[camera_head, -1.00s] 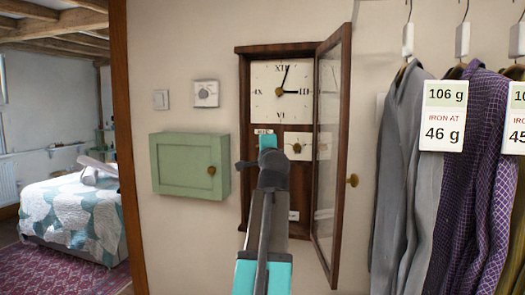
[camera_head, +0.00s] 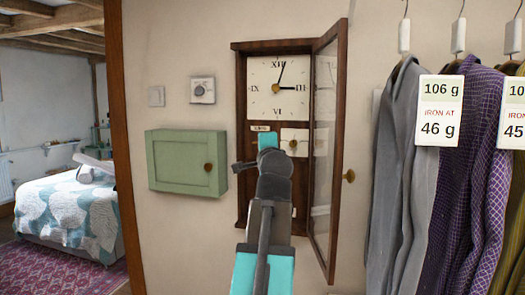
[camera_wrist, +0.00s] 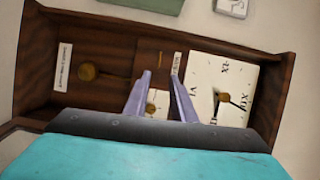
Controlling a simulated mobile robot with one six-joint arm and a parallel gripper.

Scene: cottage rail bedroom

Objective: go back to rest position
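The wooden wall clock (camera_head: 241,150) hangs ahead with its glass door (camera_head: 326,150) swung open to the right. Its white dial (camera_head: 280,88) and a smaller dial below are exposed. My arm reaches up in front of the lower case and covers part of it. My gripper (camera_wrist: 162,74) shows in the wrist view with its two fingers a small gap apart and nothing between them. The fingers overlap the small dial (camera_wrist: 157,103) in that view; I cannot tell if they touch it. A pendulum bob (camera_wrist: 90,71) and the main dial (camera_wrist: 222,88) lie on either side.
A green wall cabinet (camera_head: 186,163) is shut to the left of the clock, below a thermostat (camera_head: 203,90) and a switch (camera_head: 157,96). Hanging shirts (camera_head: 399,170) with weight labels (camera_head: 441,110) are close on the right. A doorway at far left shows a bed (camera_head: 68,210).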

